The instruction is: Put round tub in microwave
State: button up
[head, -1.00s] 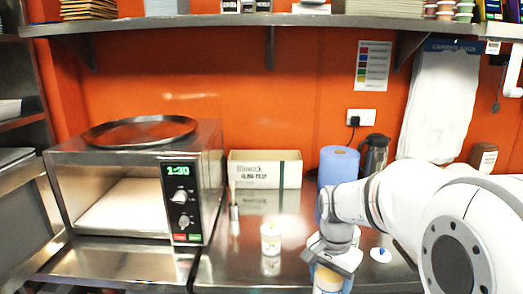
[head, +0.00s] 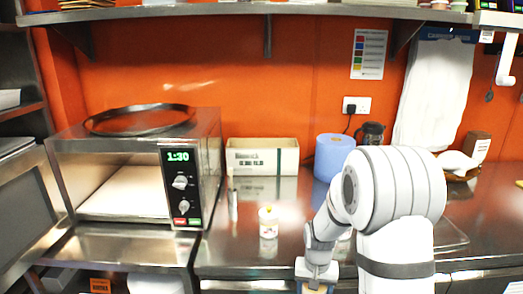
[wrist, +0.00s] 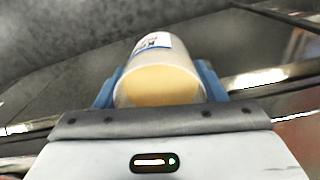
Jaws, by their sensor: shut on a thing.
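My gripper (head: 318,268) is shut on a round tub. In the wrist view the tub (wrist: 155,80) is pale and translucent with a tan content and a printed label, held between two blue fingers. In the head view only a sliver of the tub (head: 315,289) shows at the bottom edge, below my gripper. The steel microwave (head: 210,165) stands at the left, its cavity open to view and looking empty. A framed dark panel (head: 25,215) at its left edge looks like its door, swung open. The tub is well right of the microwave and nearer to me.
A small white container (head: 268,222) stands on the steel counter (head: 245,255), with a slim metal shaker (head: 232,203) behind it. A round tray (head: 140,119) lies on the microwave.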

jog(key=f, duration=0.2)
jog(key=f+n, duration=0.1)
jog(key=f, duration=0.1)
jog(key=w+f+n, duration=0.1)
jog(key=f, duration=0.1)
jog(key=shift+f, duration=0.2)
